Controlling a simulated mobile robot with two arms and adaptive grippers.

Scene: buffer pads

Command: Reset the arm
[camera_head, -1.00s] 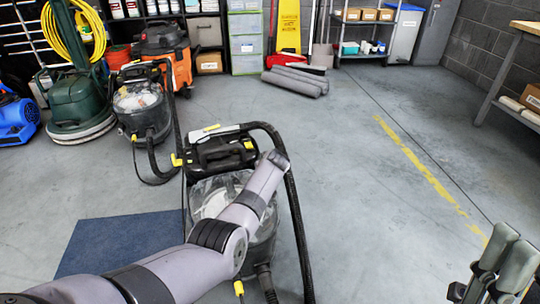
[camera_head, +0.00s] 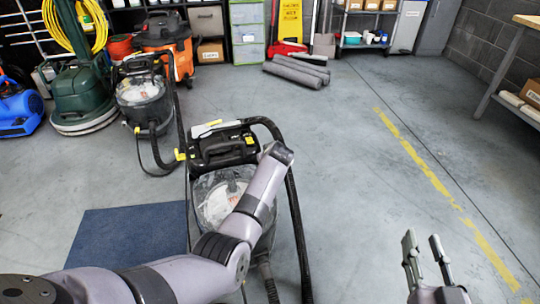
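My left arm (camera_head: 224,252) comes in from the lower left. It reaches across the front of a black and clear carpet machine (camera_head: 222,150). Its far end is at the machine's right side, and no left gripper fingers show. My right gripper (camera_head: 424,248) is at the lower right with its two grey fingers pointing up and spread apart. It is open and empty above the bare floor. The rest of the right arm is out of the frame.
A blue mat (camera_head: 125,236) lies left of the machine. A second similar machine (camera_head: 145,102), a green floor scrubber (camera_head: 82,100) and a blue blower (camera_head: 18,108) stand further left. Grey rolls (camera_head: 293,76) lie at the back. The floor at centre right is clear.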

